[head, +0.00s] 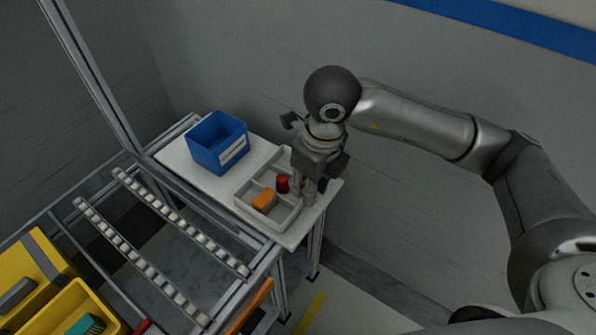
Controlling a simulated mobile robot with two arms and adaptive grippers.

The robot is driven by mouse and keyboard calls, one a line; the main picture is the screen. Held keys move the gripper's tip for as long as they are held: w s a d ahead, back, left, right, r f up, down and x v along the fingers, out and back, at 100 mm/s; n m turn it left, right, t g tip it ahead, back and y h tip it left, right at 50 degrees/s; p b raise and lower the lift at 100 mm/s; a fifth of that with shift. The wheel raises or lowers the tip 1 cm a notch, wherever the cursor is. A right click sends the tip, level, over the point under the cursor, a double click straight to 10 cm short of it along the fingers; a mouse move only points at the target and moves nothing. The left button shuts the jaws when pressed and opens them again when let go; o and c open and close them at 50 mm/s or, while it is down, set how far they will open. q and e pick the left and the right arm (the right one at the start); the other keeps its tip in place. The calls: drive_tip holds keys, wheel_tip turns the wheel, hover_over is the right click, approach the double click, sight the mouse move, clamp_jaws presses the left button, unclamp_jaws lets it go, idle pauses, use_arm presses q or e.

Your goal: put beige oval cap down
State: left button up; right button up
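My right gripper (305,192) points down over the right side of a light divided tray (245,209). Its fingertips are at the right-hand compartments. The fingers are small and dark here, so I cannot tell whether they are open or shut. I cannot make out the beige oval cap; it may be hidden at the fingers. A red cylindrical piece (283,184) stands in the tray just left of the fingers. An orange block (264,200) lies in the tray, nearer the front left. My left gripper is not in view.
The tray stands on a white tabletop (183,166) beside a blue bin (217,144). A metal frame with two roller rails (180,222) is to the left. Yellow containers (73,311) are at the lower left, one with a teal brush-like item. A grey wall is behind.

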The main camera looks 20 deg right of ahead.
drive_tip(key=m, duration=0.4)
drive_tip(key=shift+w+a+r+h, duration=0.1)
drive_tip(key=shift+w+a+h, duration=0.2)
drive_tip(key=shift+w+a, duration=0.1)
drive_tip(key=w+d+f+m, duration=0.1)
drive_tip(key=w+f+m, duration=0.1)
drive_tip(key=w+m, duration=0.2)
drive_tip(key=w+d+f+m+h, duration=0.1)
drive_tip(key=w+d+f+m, duration=0.1)
drive_tip(key=w+f+m, duration=0.1)
drive_tip(key=w+d+f+m, duration=0.2)
drive_tip(key=w+f+m, duration=0.1)
drive_tip(key=w+m, duration=0.2)
drive_tip(key=shift+w+f+m, duration=0.15)
drive_tip(key=shift+w+m, duration=0.1)
drive_tip(key=shift+m, duration=0.25)
drive_tip(key=shift+w+d+f, duration=0.15)
drive_tip(key=shift+w+f, duration=0.15)
drive_tip(key=shift+f, duration=0.1)
drive_tip(key=shift+w+f, duration=0.1)
drive_tip(key=shift+f, duration=0.25)
wheel_tip(320, 180, down, 2)
drive_tip(key=shift+d+f+p, duration=0.1)
drive_tip(key=shift+f+p, duration=0.1)
drive_tip(key=shift+p, duration=0.2)
drive_tip(key=shift+f, duration=0.15)
